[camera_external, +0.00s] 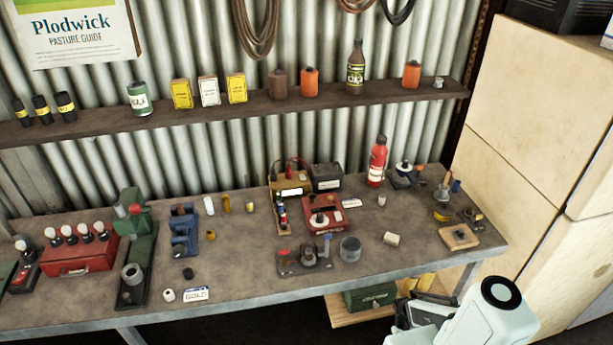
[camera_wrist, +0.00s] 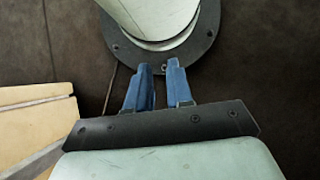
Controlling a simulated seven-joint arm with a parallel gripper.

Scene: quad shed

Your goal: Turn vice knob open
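A small blue vice (camera_external: 184,232) stands on the workbench, left of the middle, in the external view. Its knob is too small to make out clearly. My gripper (camera_wrist: 158,66) shows in the wrist view with two blue fingers a little apart and nothing between them. In the external view my arm is low at the bottom right, in front of the bench and far from the vice; the fingertips cannot be made out there. The vice is not in the wrist view.
The workbench (camera_external: 240,282) is crowded: a green machine (camera_external: 137,245) left of the vice, a red toolbox (camera_external: 75,257), a red tray (camera_external: 325,222), a red bottle (camera_external: 377,160). A shelf (camera_external: 205,114) runs above. Pale cabinets (camera_external: 540,110) stand at right.

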